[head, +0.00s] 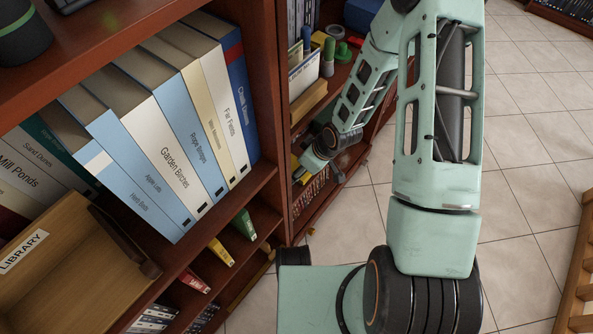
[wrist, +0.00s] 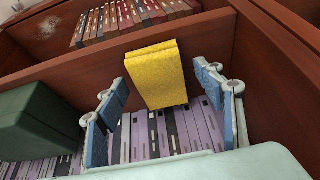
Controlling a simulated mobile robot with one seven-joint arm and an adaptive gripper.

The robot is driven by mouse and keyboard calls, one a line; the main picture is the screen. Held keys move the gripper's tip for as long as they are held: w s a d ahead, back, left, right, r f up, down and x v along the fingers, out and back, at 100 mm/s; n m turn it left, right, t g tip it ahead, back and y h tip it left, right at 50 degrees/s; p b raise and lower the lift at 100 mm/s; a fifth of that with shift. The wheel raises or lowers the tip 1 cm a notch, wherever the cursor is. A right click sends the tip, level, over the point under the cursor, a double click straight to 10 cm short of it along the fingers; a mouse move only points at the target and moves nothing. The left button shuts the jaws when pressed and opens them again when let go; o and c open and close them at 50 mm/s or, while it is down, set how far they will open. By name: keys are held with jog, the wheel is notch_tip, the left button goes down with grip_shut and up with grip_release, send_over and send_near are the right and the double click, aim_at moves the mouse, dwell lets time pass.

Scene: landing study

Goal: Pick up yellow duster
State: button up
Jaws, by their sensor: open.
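The yellow duster (wrist: 156,75) is a folded cloth draped over the edge of a brown wooden board in the wrist view. Its near flap hangs down the board's face above a row of spines. My gripper (wrist: 164,82) is open, with one blue-padded finger on each side of the duster and a visible gap to each. The fingers appear nearer to the camera than the cloth; I cannot tell the exact depth. In the head view my arm reaches into the right-hand bookcase, and a small yellow patch there, possibly the duster, is mostly hidden by my wrist.
A dark green box (wrist: 38,128) lies left of my gripper. Grey and purple spines (wrist: 140,140) stand below. Red-brown books (wrist: 130,18) sit beyond the board. In the head view, large binders (head: 165,125) fill the left bookcase, and tiled floor (head: 530,160) lies open at right.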

jog(key=c, duration=1.2)
